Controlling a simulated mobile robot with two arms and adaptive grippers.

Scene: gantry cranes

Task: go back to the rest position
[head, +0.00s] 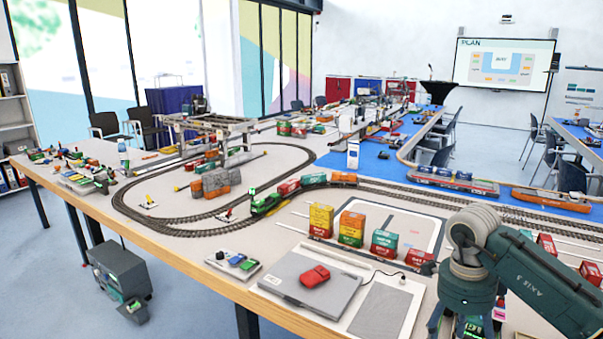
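My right arm comes in from the right edge, and its gripper (466,326) points down at the bottom edge of the head view. The finger parts stand apart on either side, but the tips are cut off by the frame. I cannot tell whether it is open or holds anything. My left gripper is not in view.
Stacked containers (351,229) stand behind. A train (268,203) is on the oval track (155,213). A gantry crane (208,125) stands farther back.

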